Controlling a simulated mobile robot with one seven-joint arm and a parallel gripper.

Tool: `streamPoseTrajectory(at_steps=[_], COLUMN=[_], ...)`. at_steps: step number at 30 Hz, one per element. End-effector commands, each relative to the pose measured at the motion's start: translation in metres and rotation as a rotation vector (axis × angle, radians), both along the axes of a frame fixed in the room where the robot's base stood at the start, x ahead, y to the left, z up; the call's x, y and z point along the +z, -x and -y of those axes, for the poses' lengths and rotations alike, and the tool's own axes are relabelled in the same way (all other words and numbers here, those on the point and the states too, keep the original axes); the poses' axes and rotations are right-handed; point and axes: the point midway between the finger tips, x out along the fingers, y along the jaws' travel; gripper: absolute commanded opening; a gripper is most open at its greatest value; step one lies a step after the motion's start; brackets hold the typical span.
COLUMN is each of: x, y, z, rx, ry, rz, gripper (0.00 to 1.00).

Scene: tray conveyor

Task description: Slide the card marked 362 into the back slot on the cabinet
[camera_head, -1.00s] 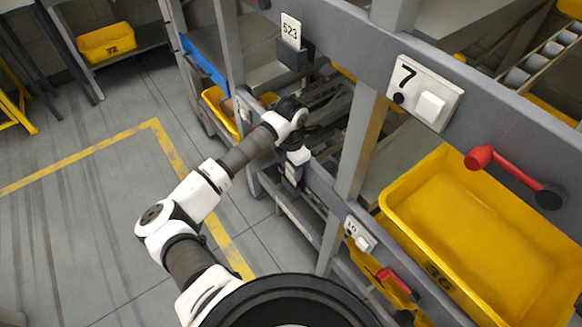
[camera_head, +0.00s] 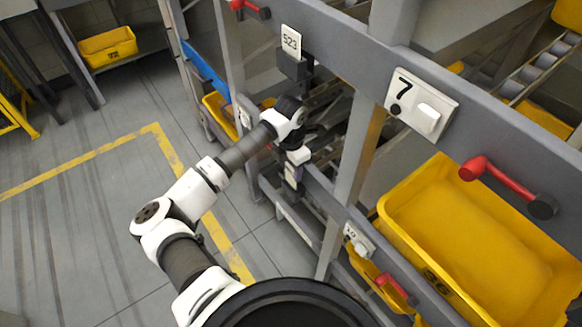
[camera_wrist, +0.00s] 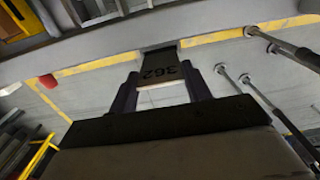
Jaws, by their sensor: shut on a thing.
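My gripper (camera_wrist: 163,83) is shut on a card marked 362 (camera_wrist: 158,64), which reads upside down between the fingers in the wrist view. The card's far end meets a dark shape beyond it; I cannot tell whether they touch. In the head view my gripper (camera_head: 295,172) is low beside the grey rack frame, below and near a card marked 523 (camera_head: 291,41). That card stands upright in a dark holder (camera_head: 294,67) on the upper rail. I cannot make out the cabinet's back slot for certain in either view.
A plate marked 7 (camera_head: 422,103) and a red handle (camera_head: 497,178) are on the upper rail at right. A yellow tray (camera_head: 400,205) stands behind it. A lower red handle (camera_head: 397,289) is near my base. Open floor (camera_head: 80,230) lies to the left.

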Motion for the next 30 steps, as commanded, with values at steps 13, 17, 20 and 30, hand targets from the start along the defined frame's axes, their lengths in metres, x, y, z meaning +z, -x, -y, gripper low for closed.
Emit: streamPoseTrajectory(at_steps=[13,17,20,30], x=[0.006,0.016,0.024,0.041], y=[0.000,0.000,0.000,0.000], z=[0.000,0.000,0.000,0.000], rx=[0.000,0.000,0.001,0.000], ry=[0.000,0.000,-0.001,0.000], rz=[0.000,0.000,0.001,0.000], gripper=[0.27,0.27,0.27,0.27])
